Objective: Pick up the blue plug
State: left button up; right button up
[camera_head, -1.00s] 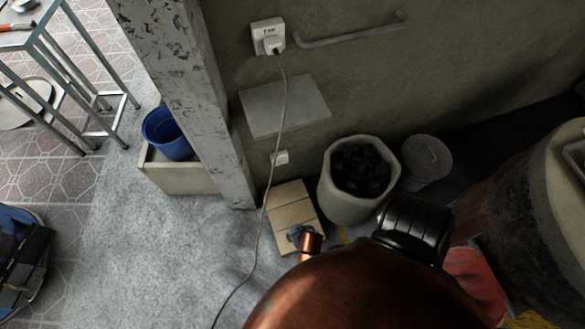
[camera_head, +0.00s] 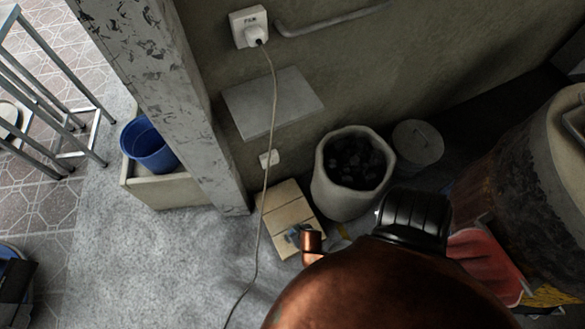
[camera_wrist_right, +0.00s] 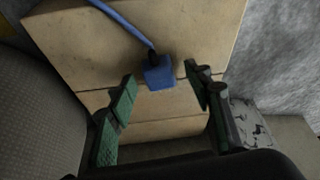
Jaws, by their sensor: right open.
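The blue plug (camera_wrist_right: 159,72) shows in the right wrist view with a blue cable (camera_wrist_right: 127,24) running up from it. It is over the cream blocks (camera_wrist_right: 205,30); I cannot tell whether it touches them. My right gripper (camera_wrist_right: 160,78) is open, with one green-padded finger on each side of the plug and a gap at both sides. In the head view, a small bluish patch (camera_head: 292,235) on the cream blocks (camera_head: 287,205) is partly hidden by my copper-coloured arm, which also hides most of the right gripper. My left gripper is not in view.
A round pot of dark lumps (camera_head: 322,190) stands right of the blocks, beside a lidded bin (camera_head: 418,145). A pale cable (camera_head: 266,170) hangs from a wall socket (camera_head: 248,27) past the blocks. A pillar (camera_head: 160,90) and blue bucket (camera_head: 147,147) stand left. Floor in front is clear.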

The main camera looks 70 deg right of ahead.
jog(key=shift+c, duration=0.2)
grip_shut()
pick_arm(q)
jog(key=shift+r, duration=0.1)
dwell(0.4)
pick_arm(e)
jog(key=shift+r+p, duration=0.3)
jog(key=shift+r, duration=0.15)
notch_tip(320, 180, up, 5)
jog(key=p, duration=0.3)
jog(key=shift+r, duration=0.2)
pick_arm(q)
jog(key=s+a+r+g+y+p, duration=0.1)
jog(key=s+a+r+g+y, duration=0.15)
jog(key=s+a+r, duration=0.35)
pick_arm(e)
jog(key=shift+w+r, duration=0.1)
jog(key=shift+r, duration=0.5)
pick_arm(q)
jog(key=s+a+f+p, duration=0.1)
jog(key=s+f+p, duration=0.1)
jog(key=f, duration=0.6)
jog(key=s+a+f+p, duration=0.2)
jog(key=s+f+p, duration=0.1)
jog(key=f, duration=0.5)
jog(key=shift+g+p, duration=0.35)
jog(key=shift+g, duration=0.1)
pick_arm(e)
notch_tip(320, 180, up, 11)
jog(key=shift+f, duration=0.2)
